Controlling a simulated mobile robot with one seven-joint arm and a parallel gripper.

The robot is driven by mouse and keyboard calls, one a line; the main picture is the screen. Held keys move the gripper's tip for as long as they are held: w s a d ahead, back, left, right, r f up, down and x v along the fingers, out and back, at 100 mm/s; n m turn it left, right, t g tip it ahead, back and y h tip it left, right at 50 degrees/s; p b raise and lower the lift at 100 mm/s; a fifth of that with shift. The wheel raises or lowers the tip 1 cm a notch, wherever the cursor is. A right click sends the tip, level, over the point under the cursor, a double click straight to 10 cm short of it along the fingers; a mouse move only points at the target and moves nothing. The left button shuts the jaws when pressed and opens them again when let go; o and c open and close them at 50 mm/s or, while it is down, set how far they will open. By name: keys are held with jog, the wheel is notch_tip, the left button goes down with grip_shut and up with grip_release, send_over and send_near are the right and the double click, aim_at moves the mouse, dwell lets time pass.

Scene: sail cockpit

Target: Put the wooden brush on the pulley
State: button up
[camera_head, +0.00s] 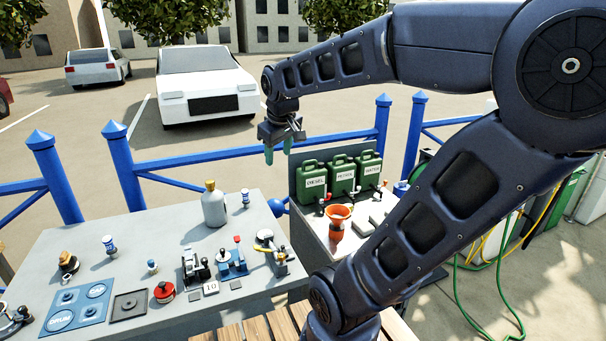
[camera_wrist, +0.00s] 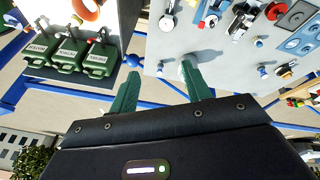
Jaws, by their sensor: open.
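A small tan, wooden-looking piece (camera_head: 66,257) sits on or against a dark round base (camera_head: 68,268) at the left of the grey table. It may be the brush or part of the pulley; I cannot tell at this size. It seems to appear in the wrist view near the table's edge (camera_wrist: 285,72). No other clear brush or pulley stands out. My gripper (camera_head: 280,152) hangs in the air above and behind the table's back edge, far right of the tan piece. Its two green fingers (camera_wrist: 158,92) are apart, with nothing between them.
A grey bottle (camera_head: 214,207) stands near the table's back edge. Levers, a red reel (camera_head: 164,292) and blue panels (camera_head: 78,308) crowd the front. Green fuel cans (camera_head: 341,176) and an orange funnel (camera_head: 338,218) stand right. A blue railing (camera_head: 215,155) runs behind. The table's left-centre back is clear.

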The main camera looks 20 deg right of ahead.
jog(key=s+d+f+m, duration=0.3)
jog(key=s+m, duration=0.1)
jog(key=s, duration=0.4)
jog(key=shift+d+f+m, duration=0.35)
jog(key=shift+d+m, duration=0.05)
dwell(0.7)
